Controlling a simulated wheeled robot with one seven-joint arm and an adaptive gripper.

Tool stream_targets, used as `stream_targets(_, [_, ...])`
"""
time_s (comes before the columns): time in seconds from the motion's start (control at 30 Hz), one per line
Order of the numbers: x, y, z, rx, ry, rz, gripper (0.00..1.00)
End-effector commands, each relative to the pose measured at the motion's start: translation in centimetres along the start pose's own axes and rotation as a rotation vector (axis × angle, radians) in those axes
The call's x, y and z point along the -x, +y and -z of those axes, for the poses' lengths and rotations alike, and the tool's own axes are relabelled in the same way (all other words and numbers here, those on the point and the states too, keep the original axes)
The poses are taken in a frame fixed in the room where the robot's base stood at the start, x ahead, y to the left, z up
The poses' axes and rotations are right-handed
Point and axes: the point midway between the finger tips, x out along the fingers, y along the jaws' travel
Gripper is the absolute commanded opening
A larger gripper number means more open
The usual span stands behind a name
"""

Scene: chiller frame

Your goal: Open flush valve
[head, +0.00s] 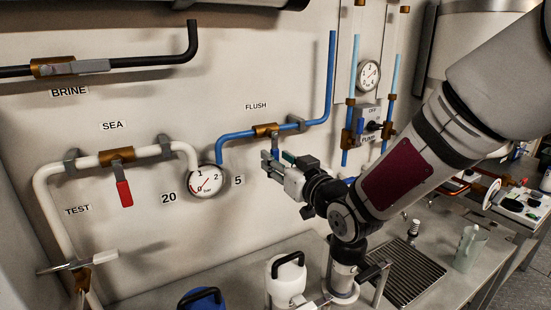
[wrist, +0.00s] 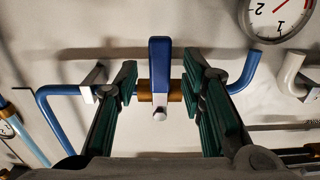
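The flush valve's brass body (head: 265,130) sits on the blue pipe under the FLUSH label. Its blue handle (head: 275,146) points down from the body, across the pipe. In the wrist view, which is upside down, the blue handle (wrist: 160,60) stands between my green-padded fingers, with the brass body (wrist: 175,91) behind it. My gripper (head: 277,163) is open in front of the handle; it also shows in the wrist view (wrist: 160,85). A gap shows on both sides of the handle. I cannot tell how deep the handle sits between the fingers.
A round gauge (head: 206,180) is left of the valve. The SEA valve with a red handle (head: 124,192) and the BRINE valve with a grey handle (head: 85,66) are further left. A pump switch box (head: 368,122) is on the right. A white-lidded container (head: 286,280) stands below.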

Motion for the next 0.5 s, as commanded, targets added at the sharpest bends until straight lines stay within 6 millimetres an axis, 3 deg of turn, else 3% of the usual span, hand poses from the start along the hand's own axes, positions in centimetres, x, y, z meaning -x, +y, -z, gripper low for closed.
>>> stream_targets(0.2, [-1.6,-0.1,0.0,0.001,0.000,0.001,0.37])
stream_targets(0.5, [-1.8,0.0,0.0,0.001,0.000,0.000,0.37])
